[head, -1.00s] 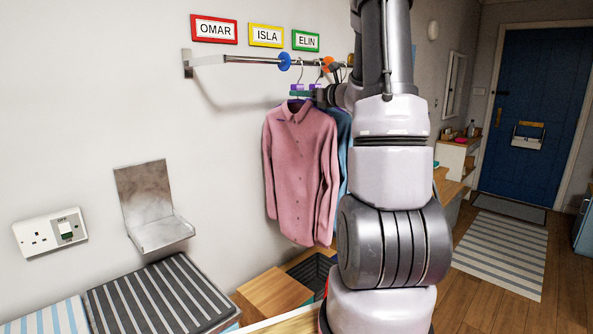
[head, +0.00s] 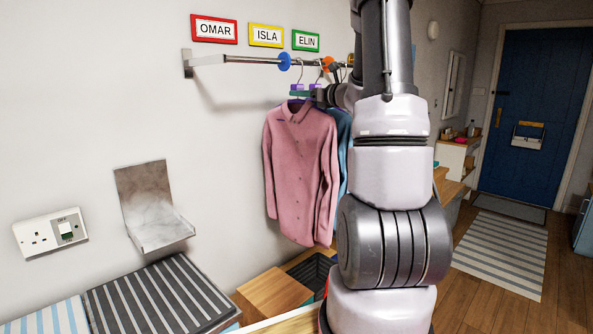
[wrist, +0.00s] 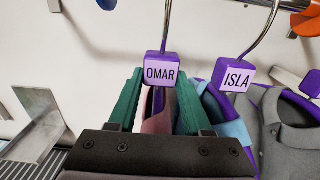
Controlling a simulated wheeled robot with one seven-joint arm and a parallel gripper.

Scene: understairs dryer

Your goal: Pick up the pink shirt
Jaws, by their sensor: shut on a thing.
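The pink shirt (head: 299,170) hangs on a hanger from the wall rail, in front of a blue shirt (head: 344,145), in the head view. In the wrist view, its hanger carries a purple block labelled OMAR (wrist: 161,70). My gripper (wrist: 160,98), with green fingers, is shut on the pink shirt's hanger just below that block. Only a little pink cloth (wrist: 158,122) shows between the fingers. The hanger's hook is still up at the rail in the head view. My arm hides the right part of the rail.
A block labelled ISLA (wrist: 236,75) on the neighbouring hanger is close to the right, with a grey garment (wrist: 285,125) beyond. The rail (head: 255,61) carries a blue disc (head: 284,61). A metal wall bracket (head: 155,210) and striped surface (head: 160,300) lie to the left.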

